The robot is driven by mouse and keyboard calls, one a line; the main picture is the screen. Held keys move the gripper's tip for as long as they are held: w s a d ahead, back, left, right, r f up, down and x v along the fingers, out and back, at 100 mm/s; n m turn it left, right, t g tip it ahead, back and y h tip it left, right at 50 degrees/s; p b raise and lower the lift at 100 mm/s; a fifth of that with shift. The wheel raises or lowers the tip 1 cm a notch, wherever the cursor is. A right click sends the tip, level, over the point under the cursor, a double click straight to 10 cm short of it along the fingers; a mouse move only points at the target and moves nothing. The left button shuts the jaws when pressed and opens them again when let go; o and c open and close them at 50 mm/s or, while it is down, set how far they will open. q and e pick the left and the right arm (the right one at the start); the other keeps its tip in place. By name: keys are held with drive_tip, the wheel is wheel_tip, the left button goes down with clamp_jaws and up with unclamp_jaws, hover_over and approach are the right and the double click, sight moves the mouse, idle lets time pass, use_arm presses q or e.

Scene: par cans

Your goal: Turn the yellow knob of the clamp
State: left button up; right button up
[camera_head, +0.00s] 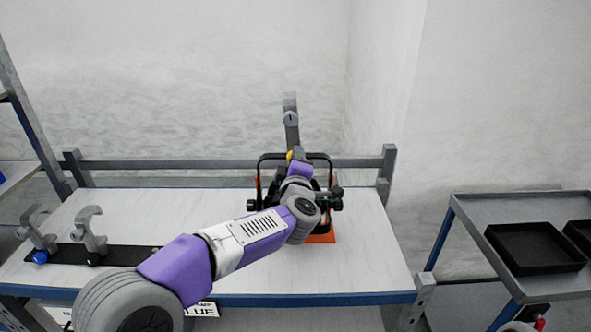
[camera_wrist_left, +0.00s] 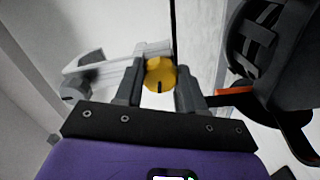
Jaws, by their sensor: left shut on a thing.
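The yellow knob (camera_wrist_left: 160,75) shows in the left wrist view between the fingers of my left gripper (camera_wrist_left: 158,84), which is shut on it. A dark mark runs down the lower part of the knob's face. The grey clamp (camera_wrist_left: 110,62) shows behind and to the left of it. In the head view the clamp (camera_head: 291,120) stands upright at the table's back rail, with the yellow knob (camera_head: 290,155) just visible low on it. My left arm reaches up to it from the lower left and hides the gripper there. My right gripper is not in view.
A black par can (camera_head: 265,190) with a yoke stands on an orange mat (camera_head: 322,237), close beside my left wrist. Two grey clamps (camera_head: 92,232) sit on a black strip on the table's left. A cart (camera_head: 470,240) with black trays stands at right.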

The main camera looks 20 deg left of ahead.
use_arm(q)
drive_tip(key=shift+n+b, duration=2.1)
drive_tip(key=shift+n, duration=1.6)
drive_tip(key=o, duration=1.1)
drive_tip(key=shift+c, duration=0.2)
drive_tip(key=v, duration=0.7)
drive_tip(key=shift+s, duration=0.3)
drive_tip(key=shift+d+r, duration=0.1)
drive_tip(key=shift+d, duration=0.05)
